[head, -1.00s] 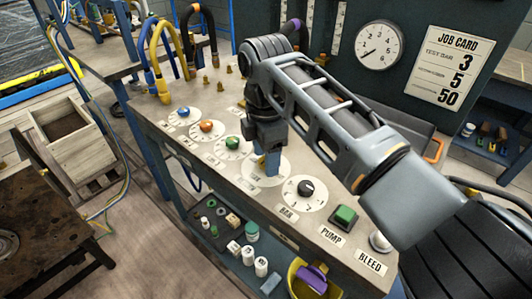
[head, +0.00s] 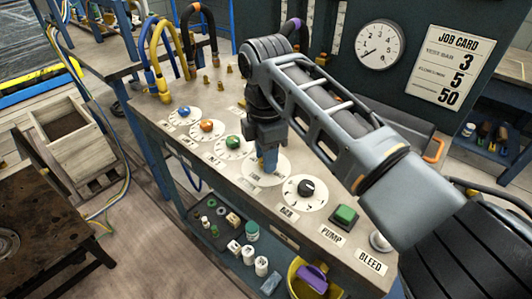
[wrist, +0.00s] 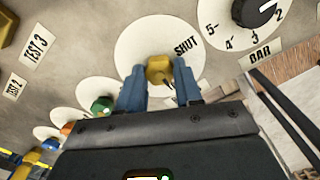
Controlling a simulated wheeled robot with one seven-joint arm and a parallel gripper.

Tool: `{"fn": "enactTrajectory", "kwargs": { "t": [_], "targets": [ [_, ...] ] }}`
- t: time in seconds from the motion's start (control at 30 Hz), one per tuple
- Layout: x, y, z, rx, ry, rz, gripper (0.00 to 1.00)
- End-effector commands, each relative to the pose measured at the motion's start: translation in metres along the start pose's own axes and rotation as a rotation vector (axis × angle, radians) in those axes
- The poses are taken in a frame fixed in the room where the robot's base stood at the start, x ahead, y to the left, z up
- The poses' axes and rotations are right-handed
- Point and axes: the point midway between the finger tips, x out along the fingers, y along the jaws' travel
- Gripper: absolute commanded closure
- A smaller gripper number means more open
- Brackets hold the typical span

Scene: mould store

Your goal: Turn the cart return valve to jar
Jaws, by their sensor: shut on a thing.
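A yellow valve knob (wrist: 158,68) sits on a round white dial (wrist: 135,45) on the bench top. The word SHUT shows on the dial's right side in the wrist view; no jar mark is readable. My gripper (wrist: 158,82) is shut on the yellow knob, with a blue finger on each side of it. In the head view my gripper (head: 266,158) points down onto the same dial (head: 281,172), and its fingers mostly hide the knob. The plate by this dial is too small to read.
Blue, orange and green knobs (head: 233,142) stand on dials to the left. A black BAR knob (head: 306,187), a green PUMP button (head: 345,216) and a BLEED button (head: 381,241) are to the right. Hoses (head: 165,60) rise behind. A gauge (head: 379,50) hangs on the back panel.

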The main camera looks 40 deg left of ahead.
Motion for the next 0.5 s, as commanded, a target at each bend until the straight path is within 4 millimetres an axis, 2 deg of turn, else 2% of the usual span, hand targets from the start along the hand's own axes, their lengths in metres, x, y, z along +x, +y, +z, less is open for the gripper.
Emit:
{"fn": "enactTrajectory", "kwargs": {
  "t": [0.27, 0.5],
  "targets": [
    [-0.0027, -0.0001, -0.0009, 0.079, 0.002, -0.002, 0.96],
    [-0.0042, -0.0001, -0.0010, 0.258, 0.002, -0.003, 0.96]
  ]
}}
